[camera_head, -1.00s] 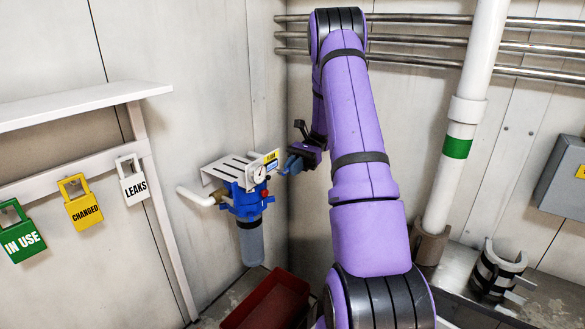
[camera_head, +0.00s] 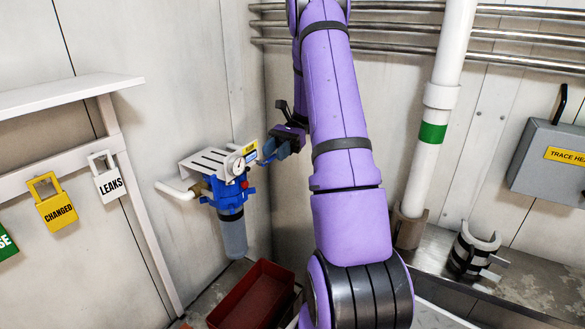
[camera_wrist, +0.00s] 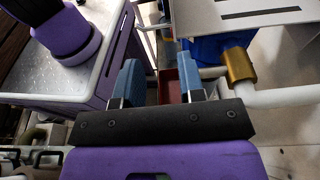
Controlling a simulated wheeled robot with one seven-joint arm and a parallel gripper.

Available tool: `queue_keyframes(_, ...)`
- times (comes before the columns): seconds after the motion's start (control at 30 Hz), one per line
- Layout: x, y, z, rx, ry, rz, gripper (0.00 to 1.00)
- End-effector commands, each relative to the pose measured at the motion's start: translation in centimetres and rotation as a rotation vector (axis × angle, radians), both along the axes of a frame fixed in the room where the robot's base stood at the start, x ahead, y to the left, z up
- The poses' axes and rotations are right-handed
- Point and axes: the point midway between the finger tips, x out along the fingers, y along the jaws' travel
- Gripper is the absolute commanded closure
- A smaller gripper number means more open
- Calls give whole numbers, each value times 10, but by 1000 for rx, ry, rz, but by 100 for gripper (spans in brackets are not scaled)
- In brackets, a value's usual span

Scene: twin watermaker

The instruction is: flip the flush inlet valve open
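A blue filter unit (camera_head: 229,196) with a clear bowl, a white slotted bracket and a round gauge (camera_head: 239,166) is on the left wall. I cannot make out the flush inlet valve's handle. My gripper (camera_head: 272,152) is just right of the gauge and label; contact is unclear. In the wrist view its blue fingers (camera_wrist: 160,82) stand apart with nothing between them. A brass fitting (camera_wrist: 239,66) on a white pipe (camera_wrist: 285,96) is right of them, beside the blue body (camera_wrist: 200,50).
A red bin (camera_head: 252,295) is below the filter. A white shelf (camera_head: 70,100) with hanging lock-shaped tags, including LEAKS (camera_head: 108,182) and CHANGED (camera_head: 57,212), is at left. A white standpipe (camera_head: 430,155) and a grey trace-heater box (camera_head: 545,160) are at right.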

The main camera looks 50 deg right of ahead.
Motion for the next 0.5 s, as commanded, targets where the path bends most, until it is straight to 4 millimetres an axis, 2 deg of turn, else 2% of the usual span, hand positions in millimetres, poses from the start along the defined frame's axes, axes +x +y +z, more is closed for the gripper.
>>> queue_keyframes(0.3,-61,32,7,-1,0,-1,64)
queue_keyframes(0.5,-93,50,10,-1,0,-1,64)
